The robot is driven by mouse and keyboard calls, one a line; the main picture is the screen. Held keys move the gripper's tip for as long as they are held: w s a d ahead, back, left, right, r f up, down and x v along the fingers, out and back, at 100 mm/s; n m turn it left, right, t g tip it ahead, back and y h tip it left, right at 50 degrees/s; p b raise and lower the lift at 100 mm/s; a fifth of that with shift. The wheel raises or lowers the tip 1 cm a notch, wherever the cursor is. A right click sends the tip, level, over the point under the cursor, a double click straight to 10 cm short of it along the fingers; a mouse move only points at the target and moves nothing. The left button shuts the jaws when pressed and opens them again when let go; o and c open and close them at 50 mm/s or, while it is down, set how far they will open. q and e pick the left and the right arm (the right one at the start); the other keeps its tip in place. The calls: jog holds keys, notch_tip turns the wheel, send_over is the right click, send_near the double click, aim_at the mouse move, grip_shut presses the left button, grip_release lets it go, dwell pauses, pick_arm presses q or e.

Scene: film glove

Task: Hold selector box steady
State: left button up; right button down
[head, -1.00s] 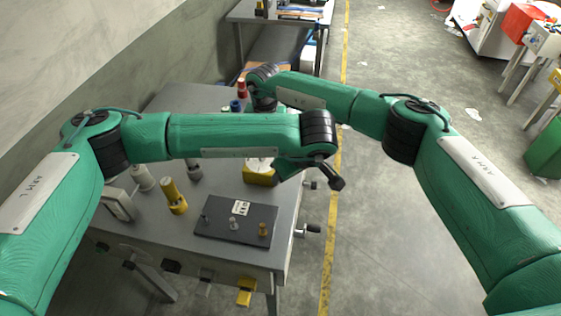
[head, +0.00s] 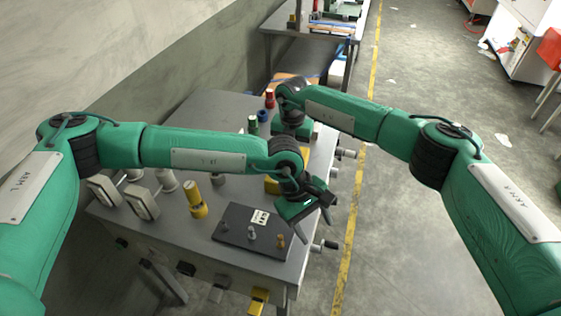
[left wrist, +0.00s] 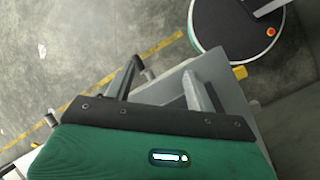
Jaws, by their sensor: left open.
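A yellow box (head: 272,184), which may be the selector box, stands on the grey table, mostly hidden behind my left wrist. A dark plate (head: 232,232) with a white label and small knobs lies near the front edge; I cannot tell whether it belongs to the selector box. My left gripper (head: 324,212) is open and empty, above the table's right edge, to the right of the plate and apart from it. In the left wrist view its two fingers (left wrist: 160,74) stand apart with nothing between them.
A yellow post (head: 195,200) and grey boxes (head: 142,203) stand on the table's left side. Red (head: 269,98) and green (head: 252,124) pieces stand at the back. Handles stick out from the right edge. Open floor (head: 410,240) lies to the right.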

pick_arm(q)
notch_tip(320, 180, up, 7)
jog(key=w+a+n+t+h, duration=0.3)
jog(key=n+h, duration=0.6)
jog(key=w+a+f+n+t+y, duration=0.1)
jog(key=w+a+n+t+y, duration=0.1)
jog(key=w+a+n+t, duration=0.35)
jog(key=w+a+f+n+t+y, duration=0.1)
jog(key=w+a+n+t+y, duration=0.1)
jog(key=a+n+t, duration=0.35)
jog(key=w+d+f, duration=0.1)
jog(key=w, duration=0.1)
jog(key=w+d+f+g, duration=0.1)
jog(key=w+d, duration=0.1)
jog(key=w, duration=0.1)
jog(key=w+d+f+g, duration=0.1)
jog(key=w+d+f, duration=0.1)
jog(key=w, duration=0.1)
jog(key=shift+d+f, duration=0.1)
jog(key=shift+d, duration=0.15)
jog(key=c, duration=1)
jog(key=shift+o, duration=0.2)
jog(key=shift+s+n, duration=0.1)
jog(key=shift+n, duration=0.2)
jog(key=shift+d+t, duration=0.1)
jog(key=shift+t, duration=0.2)
